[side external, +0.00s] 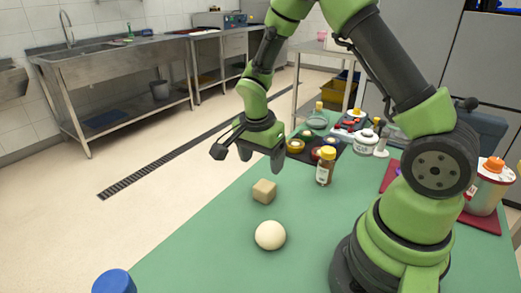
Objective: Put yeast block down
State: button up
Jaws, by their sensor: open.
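The yeast block (264,191), a small tan cube, rests on the green table (190,245), behind a pale dough ball (270,235). My gripper (247,155) is open, with its fingers apart and pointing down. It hangs above and behind the block in this view, clear of it. I see nothing between the fingers.
A spice jar with a yellow lid (326,166) stands right of the block. Behind it are a dark tray with several small round items (296,145) and white bottles (366,142). A blue lid (114,282) is at the front left. The table's left part is clear.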

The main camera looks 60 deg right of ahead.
jog(key=s+a+r+n+t+y, duration=0.1)
jog(key=s+a+r+n+t, duration=0.15)
jog(key=r, duration=0.45)
jog(key=s+a+r+n+t, duration=0.1)
jog(key=s+r+n, duration=0.15)
jog(key=r, duration=0.45)
jog(key=s+a+r+n+t+y, duration=0.2)
jog(key=s+a+r+n+t, duration=0.1)
jog(key=s+a+r+n, duration=0.2)
jog(key=s+r+n, duration=0.2)
jog(key=s+n, duration=0.2)
jog(key=s, duration=0.1)
jog(key=shift+a+t+y, duration=0.35)
jog(key=shift+a+y, duration=0.05)
jog(key=shift+s, duration=0.1)
